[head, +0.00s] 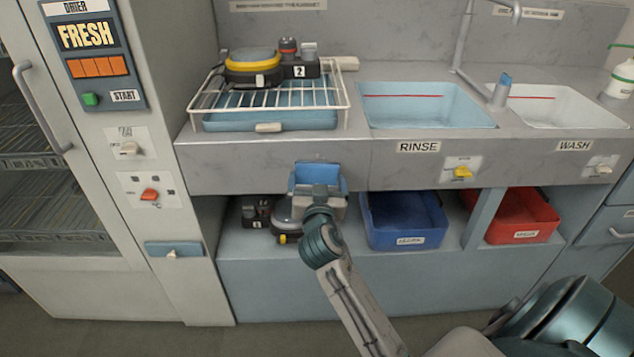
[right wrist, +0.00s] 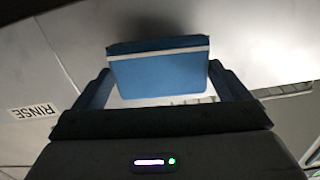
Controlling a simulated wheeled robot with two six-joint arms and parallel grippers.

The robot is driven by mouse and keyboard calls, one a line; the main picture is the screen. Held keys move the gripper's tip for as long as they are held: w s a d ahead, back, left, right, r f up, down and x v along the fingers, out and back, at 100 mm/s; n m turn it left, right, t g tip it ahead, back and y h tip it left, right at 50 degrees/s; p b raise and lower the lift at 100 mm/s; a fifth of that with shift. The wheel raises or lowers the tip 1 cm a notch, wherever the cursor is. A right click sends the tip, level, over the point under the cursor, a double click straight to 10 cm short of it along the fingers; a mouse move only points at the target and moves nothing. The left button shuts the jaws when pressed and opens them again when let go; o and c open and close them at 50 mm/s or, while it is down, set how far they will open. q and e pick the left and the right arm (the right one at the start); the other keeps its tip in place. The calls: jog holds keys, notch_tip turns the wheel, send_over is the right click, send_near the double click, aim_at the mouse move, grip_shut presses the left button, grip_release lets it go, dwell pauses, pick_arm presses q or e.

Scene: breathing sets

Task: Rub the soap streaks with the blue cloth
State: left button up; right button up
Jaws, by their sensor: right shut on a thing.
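My right gripper (head: 318,190) is shut on the blue cloth (head: 318,173), just in front of the counter's front edge, below the drying rack. In the right wrist view the cloth (right wrist: 158,68) is a blue block with a pale stripe, between the two fingers of the gripper (right wrist: 158,85). A grey surface lies behind it; I cannot tell whether the cloth touches it. I cannot make out soap streaks for certain in either view. My left gripper is not in view.
A wire rack (head: 268,94) holds a yellow-ringed device (head: 254,66). Rinse (head: 425,106) and wash (head: 560,108) basins sit to the right. A blue bin (head: 405,222) and a red bin (head: 515,216) stand on the lower shelf. A dryer cabinet (head: 70,250) stands left.

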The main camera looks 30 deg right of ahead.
aim_at(333, 177)
jog(key=shift+x, duration=0.9)
jog(key=shift+s+d+b, duration=0.15)
jog(key=shift+s+d, duration=0.4)
jog(key=shift+d, duration=0.25)
jog(key=shift+s+d+b, duration=0.15)
jog(key=shift+s+d, duration=0.4)
jog(key=shift+d, duration=0.3)
jog(key=shift+w, duration=0.15)
jog(key=shift+w+a+r+b, duration=0.1)
jog(key=shift+w+a+b, duration=0.15)
jog(key=shift+w+a, duration=0.4)
jog(key=shift+w+a+r+b, duration=0.15)
jog(key=shift+w+a, duration=0.25)
jog(key=shift+a, duration=0.5)
jog(key=shift+a+f, duration=0.1)
